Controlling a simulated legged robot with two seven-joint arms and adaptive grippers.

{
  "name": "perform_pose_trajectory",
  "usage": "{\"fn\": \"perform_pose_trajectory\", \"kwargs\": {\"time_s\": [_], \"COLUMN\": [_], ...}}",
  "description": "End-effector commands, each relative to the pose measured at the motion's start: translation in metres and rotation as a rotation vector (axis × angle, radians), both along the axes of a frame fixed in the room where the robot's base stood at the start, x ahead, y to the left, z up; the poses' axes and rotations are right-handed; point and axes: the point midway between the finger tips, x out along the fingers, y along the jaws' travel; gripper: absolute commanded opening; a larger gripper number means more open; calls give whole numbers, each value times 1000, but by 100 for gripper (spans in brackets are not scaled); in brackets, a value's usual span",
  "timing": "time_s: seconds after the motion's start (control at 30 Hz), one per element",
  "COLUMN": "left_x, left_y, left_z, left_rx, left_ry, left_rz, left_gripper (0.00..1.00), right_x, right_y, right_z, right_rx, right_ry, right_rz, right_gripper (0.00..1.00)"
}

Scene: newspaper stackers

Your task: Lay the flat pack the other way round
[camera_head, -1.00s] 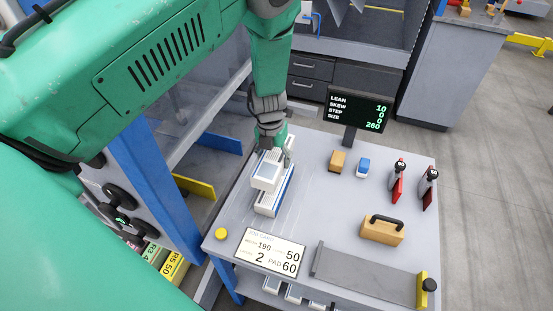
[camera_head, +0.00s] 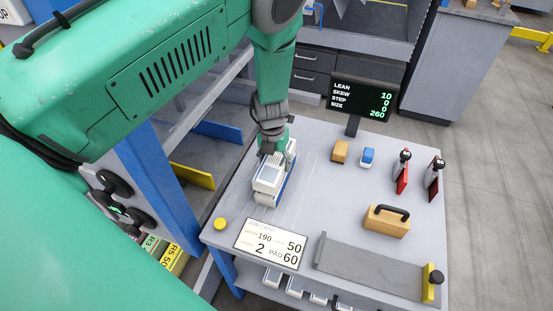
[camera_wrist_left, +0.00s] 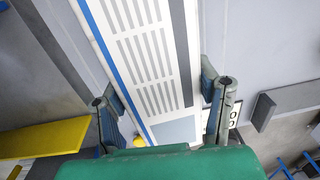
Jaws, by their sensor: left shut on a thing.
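The flat pack is a long white bundle (camera_head: 270,180) with grey printed lines and a blue stripe along one side. It is at the left part of the grey bench in the head view. My left gripper (camera_head: 273,152) is over its far part and shut on it. In the left wrist view the pack (camera_wrist_left: 150,65) runs lengthwise between the two fingers of the gripper (camera_wrist_left: 164,100), one finger at each long side. I cannot tell whether its underside touches the bench. My right gripper is out of view.
The bench (camera_head: 325,190) also carries a job card (camera_head: 270,243), a yellow button (camera_head: 220,223), a screen (camera_head: 361,98), small tan and blue blocks, two red clamps, a handled tan block (camera_head: 387,220) and a grey bar (camera_head: 370,270). The bench middle is clear.

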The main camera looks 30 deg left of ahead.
Motion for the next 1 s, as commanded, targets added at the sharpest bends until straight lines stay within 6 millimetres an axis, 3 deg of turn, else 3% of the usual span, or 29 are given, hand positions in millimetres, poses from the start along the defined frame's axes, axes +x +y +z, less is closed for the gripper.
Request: {"fn": "perform_pose_trajectory", "kwargs": {"time_s": [0.13,0.97,1.0], "left_x": [1,1,1], "left_y": [0,0,0], "left_z": [-10,-19,-18], "left_rx": [-1,0,0], "left_ry": [-2,-1,-1], "left_rz": [0,1,1], "left_gripper": [14,14,64], "right_x": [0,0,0], "right_y": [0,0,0], "right_z": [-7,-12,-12], "right_rx": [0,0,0], "right_ry": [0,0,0], "right_rz": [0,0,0], "right_gripper": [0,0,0]}}
